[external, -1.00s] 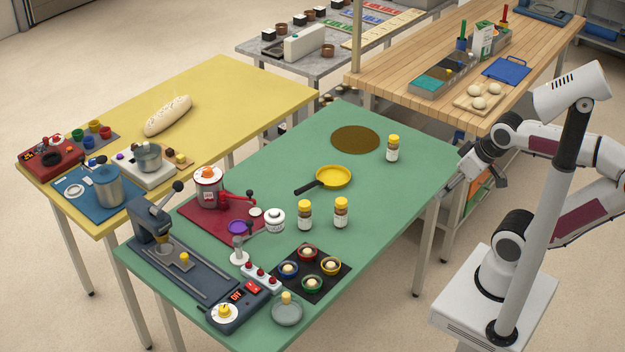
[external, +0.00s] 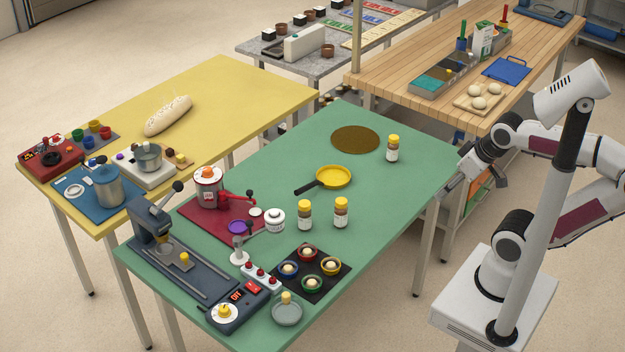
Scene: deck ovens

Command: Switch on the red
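A red rocker switch (external: 253,287) sits on the dark blue machine (external: 212,311) at the front left of the green table, beside a small display (external: 236,295) that seems to read OFF. A white strip (external: 262,277) with several red knobs lies just behind it. A red box-shaped device (external: 48,155) stands on the far left of the yellow table; its controls are too small to read. My gripper (external: 447,190) hangs by the right edge of the green table, far from these and touching nothing I can see. Its finger opening is unclear.
Jars (external: 341,212), a yellow pan (external: 333,177) and a black tray (external: 326,262) with small bowls stand on the green table. A red mat (external: 225,222) carries a grey pot device (external: 208,188). The table's right side is mostly clear.

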